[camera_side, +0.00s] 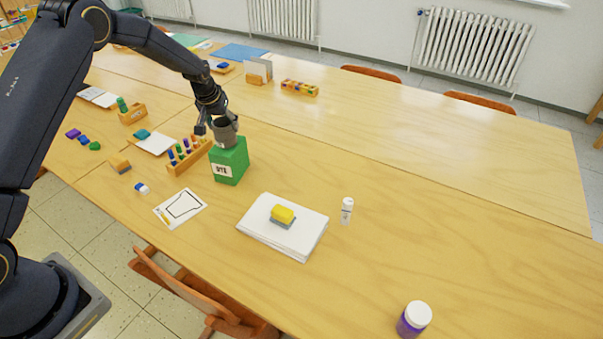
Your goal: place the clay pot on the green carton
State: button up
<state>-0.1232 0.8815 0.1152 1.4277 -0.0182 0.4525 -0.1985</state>
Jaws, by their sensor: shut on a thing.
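The clay pot (226,134) is a small grey-brown vessel. It is upright or nearly so, right at the top of the green carton (237,163). I cannot tell whether its base rests on the carton or is just above it. The carton is a green box with a white label, standing on the wooden table. My gripper (216,122) is at the pot's upper left, shut on the pot. The fingers are small and dark here, and the far side of the pot is hidden.
A wooden holder with coloured pegs (188,154) stands close left of the carton. A paper stack (284,227) with a yellow-grey block lies in front right. A white bottle (347,210) and a purple jar (413,319) stand farther right. The table's right part is clear.

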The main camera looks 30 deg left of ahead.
jog(key=shift+f, duration=0.2)
jog(key=shift+f, duration=0.1)
jog(key=o, duration=1.3)
jog(key=shift+f, duration=0.1)
jog(key=shift+c, duration=0.2)
